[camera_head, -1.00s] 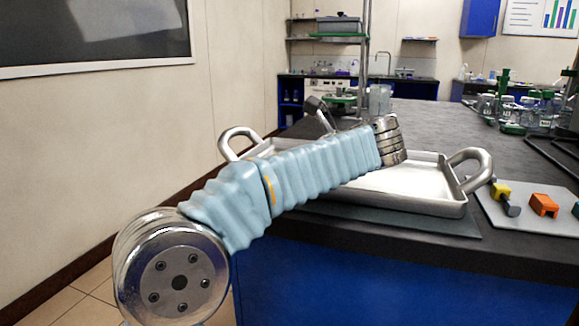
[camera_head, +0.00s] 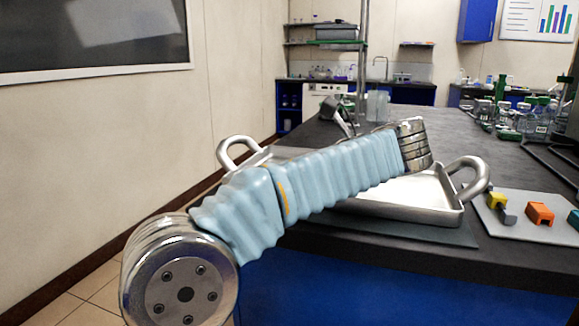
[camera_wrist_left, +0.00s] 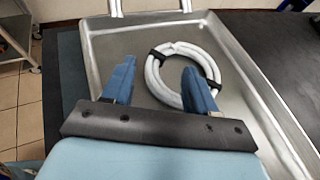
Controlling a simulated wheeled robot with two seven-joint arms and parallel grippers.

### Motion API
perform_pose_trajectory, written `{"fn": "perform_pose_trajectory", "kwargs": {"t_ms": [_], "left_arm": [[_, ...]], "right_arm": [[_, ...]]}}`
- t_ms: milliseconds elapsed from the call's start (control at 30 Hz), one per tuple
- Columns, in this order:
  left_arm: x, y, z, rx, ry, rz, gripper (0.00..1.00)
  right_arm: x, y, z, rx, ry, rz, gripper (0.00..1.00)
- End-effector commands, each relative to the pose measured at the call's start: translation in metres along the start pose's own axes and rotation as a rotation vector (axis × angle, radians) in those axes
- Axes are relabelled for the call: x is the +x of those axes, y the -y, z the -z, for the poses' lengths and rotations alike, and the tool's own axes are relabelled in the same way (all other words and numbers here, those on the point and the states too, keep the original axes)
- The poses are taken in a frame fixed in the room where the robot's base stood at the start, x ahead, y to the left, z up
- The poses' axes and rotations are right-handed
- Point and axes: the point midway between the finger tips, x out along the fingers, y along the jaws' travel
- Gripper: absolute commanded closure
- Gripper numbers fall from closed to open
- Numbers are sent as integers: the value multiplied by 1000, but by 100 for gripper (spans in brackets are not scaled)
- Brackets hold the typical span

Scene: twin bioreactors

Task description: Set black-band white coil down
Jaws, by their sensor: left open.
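The white coil with black bands (camera_wrist_left: 212,62) lies flat in the metal tray (camera_wrist_left: 110,38) in the left wrist view. My left gripper (camera_wrist_left: 159,68) is open, its two blue fingers apart. The near left side of the ring shows between the fingers, and the right finger covers part of the coil. I cannot tell whether either finger touches it. In the head view my left arm crosses in front of the tray (camera_head: 400,209), and the coil is hidden. My right gripper is in neither view.
The tray has raised handles (camera_head: 474,178) and stands near the edge of a dark bench (camera_head: 430,137). To its right is a pale mat (camera_head: 520,227) with an orange block (camera_head: 540,214) and other small pieces. Bottles (camera_head: 510,116) stand farther back right.

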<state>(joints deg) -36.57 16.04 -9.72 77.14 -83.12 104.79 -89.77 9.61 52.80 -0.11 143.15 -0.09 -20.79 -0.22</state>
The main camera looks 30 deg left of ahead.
Motion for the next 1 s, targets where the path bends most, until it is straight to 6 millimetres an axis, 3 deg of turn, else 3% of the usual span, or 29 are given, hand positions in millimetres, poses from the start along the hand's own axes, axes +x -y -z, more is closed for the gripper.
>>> {"fn": "perform_pose_trajectory", "kwargs": {"t_ms": [33,200,367,1000], "left_arm": [[-15,1,-2,2,1,4,42],[-51,1,-2,2,1,3,42],[-72,0,-1,2,1,1,42],[-77,0,0,1,0,0,42]], "right_arm": [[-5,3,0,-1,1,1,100],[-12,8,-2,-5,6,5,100],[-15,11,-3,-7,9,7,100],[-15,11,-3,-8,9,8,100]]}}
